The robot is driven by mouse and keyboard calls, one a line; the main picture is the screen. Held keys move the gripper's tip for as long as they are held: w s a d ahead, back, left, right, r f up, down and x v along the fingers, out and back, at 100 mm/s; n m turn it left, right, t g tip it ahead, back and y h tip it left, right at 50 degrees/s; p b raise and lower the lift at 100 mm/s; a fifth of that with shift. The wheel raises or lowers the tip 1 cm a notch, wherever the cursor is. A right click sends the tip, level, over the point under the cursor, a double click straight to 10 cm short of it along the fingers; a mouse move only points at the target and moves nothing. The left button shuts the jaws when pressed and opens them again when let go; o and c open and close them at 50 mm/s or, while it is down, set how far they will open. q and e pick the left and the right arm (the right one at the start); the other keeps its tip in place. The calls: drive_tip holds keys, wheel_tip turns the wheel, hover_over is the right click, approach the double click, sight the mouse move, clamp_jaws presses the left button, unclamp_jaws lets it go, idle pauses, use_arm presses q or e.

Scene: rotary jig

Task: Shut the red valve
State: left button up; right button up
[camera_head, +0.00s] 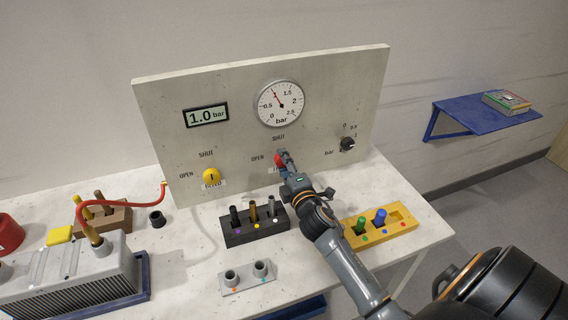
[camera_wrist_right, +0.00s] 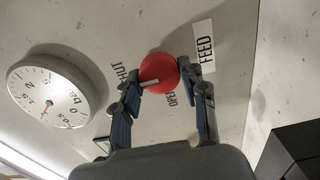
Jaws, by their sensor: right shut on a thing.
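The red valve (camera_head: 279,160) is a round knob low on the upright panel, with SHUT above it and OPEN to its left in the head view. My right gripper (camera_head: 283,160) reaches it from the front and covers much of it. In the right wrist view the red knob (camera_wrist_right: 158,72) sits between the two fingers of my right gripper (camera_wrist_right: 162,80), which are shut on it. Its white mark points left, roughly to the SHUT side; one finger is close to its end. A FEED label (camera_wrist_right: 204,48) is beside the knob. My left gripper is not in view.
The panel (camera_head: 240,90) has a dial gauge (camera_head: 280,103), a 1.0 bar display (camera_head: 206,115), a yellow valve (camera_head: 211,175) and a black knob (camera_head: 347,143). Below my right arm stand a black block (camera_head: 240,237) and a yellow block (camera_head: 405,222) with pegs. A red hose (camera_head: 120,200) runs at left.

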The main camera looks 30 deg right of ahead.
idle(0.4)
drive_tip(key=o, duration=1.1)
drive_tip(key=shift+o, duration=0.2)
drive_tip(key=v, duration=1.2)
